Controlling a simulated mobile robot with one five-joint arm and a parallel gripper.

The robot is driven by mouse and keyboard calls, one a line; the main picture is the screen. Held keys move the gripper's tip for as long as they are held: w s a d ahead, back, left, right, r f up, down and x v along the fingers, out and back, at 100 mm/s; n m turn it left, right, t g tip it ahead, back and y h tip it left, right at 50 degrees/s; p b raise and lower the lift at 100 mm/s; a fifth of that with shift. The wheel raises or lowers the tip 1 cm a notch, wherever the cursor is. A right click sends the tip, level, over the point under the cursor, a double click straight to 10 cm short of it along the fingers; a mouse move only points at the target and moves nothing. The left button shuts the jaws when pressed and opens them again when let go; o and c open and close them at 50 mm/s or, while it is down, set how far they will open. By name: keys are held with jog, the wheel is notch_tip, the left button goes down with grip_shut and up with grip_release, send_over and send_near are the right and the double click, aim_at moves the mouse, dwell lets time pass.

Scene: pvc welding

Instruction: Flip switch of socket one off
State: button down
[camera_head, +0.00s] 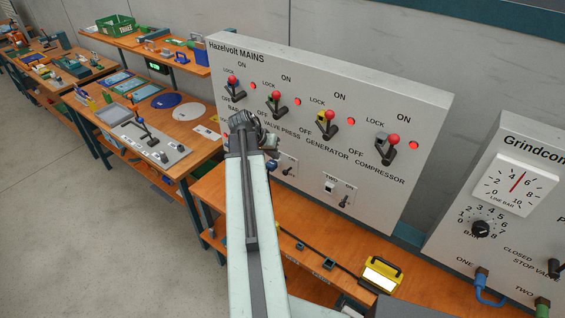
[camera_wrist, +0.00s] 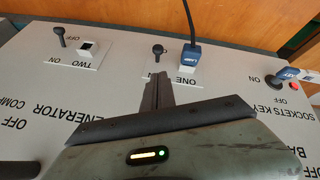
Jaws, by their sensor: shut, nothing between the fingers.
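The socket one plate (camera_wrist: 198,76) is on the grey mains panel, with a blue plug (camera_wrist: 193,57) in it. Its small dark toggle switch (camera_wrist: 158,50) sits beside the plug, and an ON label is partly hidden by my fingers. In the head view the switch (camera_head: 288,171) shows just right of my gripper (camera_head: 266,142). My gripper (camera_wrist: 157,85) is shut and empty, its fingertips close to the switch in the wrist view. I cannot tell whether they touch it. The wrist view is upside down to the lettering.
The socket two plate (camera_head: 330,189) has its own toggle (camera_head: 345,200). Above are several red-knobbed mains levers (camera_head: 276,99). A keyed sockets switch (camera_wrist: 277,81) is beside socket one. A yellow lamp (camera_head: 381,275) stands on the wooden bench (camera_head: 300,240) below. The Grindcom panel (camera_head: 500,235) is at right.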

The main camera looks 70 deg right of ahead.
jog(key=b, duration=0.8)
send_near(288, 171)
jog(key=d+f, duration=0.4)
jog(key=shift+s+d+f, duration=0.2)
jog(key=shift+d+f, duration=0.05)
jog(key=shift+f, duration=0.15)
